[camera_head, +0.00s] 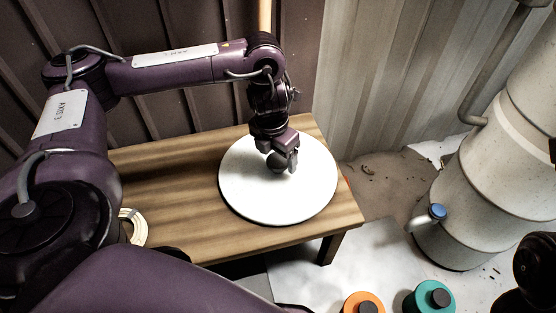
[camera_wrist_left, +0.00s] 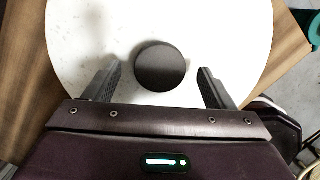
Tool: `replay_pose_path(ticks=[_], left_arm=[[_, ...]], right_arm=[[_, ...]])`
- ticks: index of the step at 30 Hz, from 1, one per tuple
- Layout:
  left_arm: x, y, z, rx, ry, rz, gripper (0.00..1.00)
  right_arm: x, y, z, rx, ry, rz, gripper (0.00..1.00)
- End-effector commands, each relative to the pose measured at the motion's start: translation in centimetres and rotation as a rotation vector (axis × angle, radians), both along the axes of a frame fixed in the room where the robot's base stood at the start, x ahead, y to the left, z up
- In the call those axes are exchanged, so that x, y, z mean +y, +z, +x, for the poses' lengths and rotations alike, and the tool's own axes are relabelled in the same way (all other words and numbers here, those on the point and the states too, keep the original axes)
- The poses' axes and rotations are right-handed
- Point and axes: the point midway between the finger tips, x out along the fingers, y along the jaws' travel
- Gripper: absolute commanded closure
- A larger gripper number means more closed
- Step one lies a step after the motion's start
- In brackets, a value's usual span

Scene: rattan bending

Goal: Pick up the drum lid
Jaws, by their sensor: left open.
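The drum lid (camera_head: 268,200) is a round white disc lying flat on the wooden table in the head view. It has a dark round knob at its middle, partly hidden by the gripper in the head view. The lid (camera_wrist_left: 220,30) fills much of the left wrist view, with its knob (camera_wrist_left: 160,66) between and just beyond the fingertips. My left gripper (camera_head: 284,163) is above the lid's middle. In the left wrist view my left gripper (camera_wrist_left: 160,80) is open, with a finger on each side of the knob and clear gaps to it. My right gripper is not seen.
The wooden table (camera_head: 180,215) stands against the wall, with a pale coil (camera_head: 134,227) near its left front. A large pale drum (camera_head: 475,190) with a blue-capped spout (camera_head: 438,211) stands at right. Orange (camera_head: 363,304) and teal (camera_head: 430,300) round items are at the bottom.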

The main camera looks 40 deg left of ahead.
Motion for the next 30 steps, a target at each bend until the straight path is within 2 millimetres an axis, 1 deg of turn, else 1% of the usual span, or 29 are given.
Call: replay_pose_path(ticks=[1, 3, 6, 15, 30], left_arm=[[-0.1, -1.0, 0.1, -0.001, 0.0, 0.0, 0.23], [0.0, -1.9, 0.2, 0.001, 0.001, 0.001, 0.23], [-0.1, -2.6, 0.3, 0.0, 0.001, 0.0, 0.23], [-0.1, -2.7, 0.3, 0.0, 0.001, 0.0, 0.23], [-0.1, -2.7, 0.3, 0.0, 0.002, -0.001, 0.88]], right_arm=[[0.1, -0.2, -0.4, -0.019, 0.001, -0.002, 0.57], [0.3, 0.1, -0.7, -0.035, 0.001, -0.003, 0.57], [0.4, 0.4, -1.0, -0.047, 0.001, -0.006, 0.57], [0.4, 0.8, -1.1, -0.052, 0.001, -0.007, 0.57], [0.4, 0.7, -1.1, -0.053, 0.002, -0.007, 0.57]])
